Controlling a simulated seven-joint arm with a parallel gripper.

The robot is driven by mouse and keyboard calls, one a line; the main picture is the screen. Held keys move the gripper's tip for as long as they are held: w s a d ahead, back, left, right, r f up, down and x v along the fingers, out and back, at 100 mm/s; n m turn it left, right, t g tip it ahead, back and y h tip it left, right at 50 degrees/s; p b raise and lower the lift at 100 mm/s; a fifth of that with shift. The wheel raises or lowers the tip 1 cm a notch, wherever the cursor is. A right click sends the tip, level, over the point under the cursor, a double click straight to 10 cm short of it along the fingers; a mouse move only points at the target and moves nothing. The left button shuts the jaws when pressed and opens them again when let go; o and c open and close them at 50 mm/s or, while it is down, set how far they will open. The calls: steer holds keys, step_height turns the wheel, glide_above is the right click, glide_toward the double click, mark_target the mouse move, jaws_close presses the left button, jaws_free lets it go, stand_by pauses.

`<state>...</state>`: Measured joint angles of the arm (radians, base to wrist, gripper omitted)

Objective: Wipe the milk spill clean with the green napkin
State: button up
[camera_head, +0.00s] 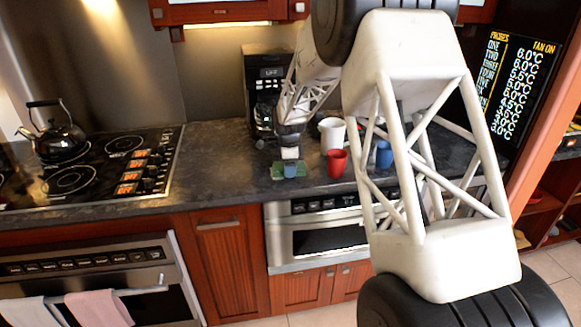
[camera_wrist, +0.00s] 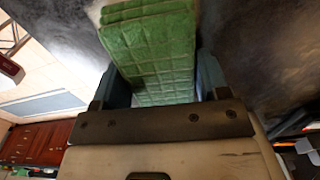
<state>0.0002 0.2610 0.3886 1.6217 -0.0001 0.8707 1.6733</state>
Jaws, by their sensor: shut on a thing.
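The green napkin (camera_head: 277,173) is on the dark countertop near its front edge, left of the red cup. In the wrist view the napkin (camera_wrist: 150,45) looks quilted and folded, and lies between the two blue fingers. My gripper (camera_head: 290,170) points down at the counter and is shut on the napkin; it also shows in the wrist view (camera_wrist: 162,80). The napkin is at counter height, but I cannot tell whether it presses on the surface. I cannot make out the milk spill in either view.
A red cup (camera_head: 337,163), a white cup (camera_head: 332,134) and a blue cup (camera_head: 384,154) stand right of my gripper. A coffee maker (camera_head: 265,85) is behind. The cooktop (camera_head: 110,165) with a kettle (camera_head: 57,138) is at left. Bare counter (camera_head: 215,165) lies between cooktop and napkin.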

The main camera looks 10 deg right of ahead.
mark_target(276, 166)
steer(key=shift+a, duration=0.1)
steer(key=shift+a+f, duration=0.1)
steer(key=shift+a, duration=0.9)
steer(key=shift+a, duration=0.1)
steer(key=shift+a, duration=1.1)
steer(key=shift+a, duration=0.1)
steer(key=shift+a, duration=1)
steer(key=shift+w+d, duration=0.1)
steer(key=shift+d, duration=1.05)
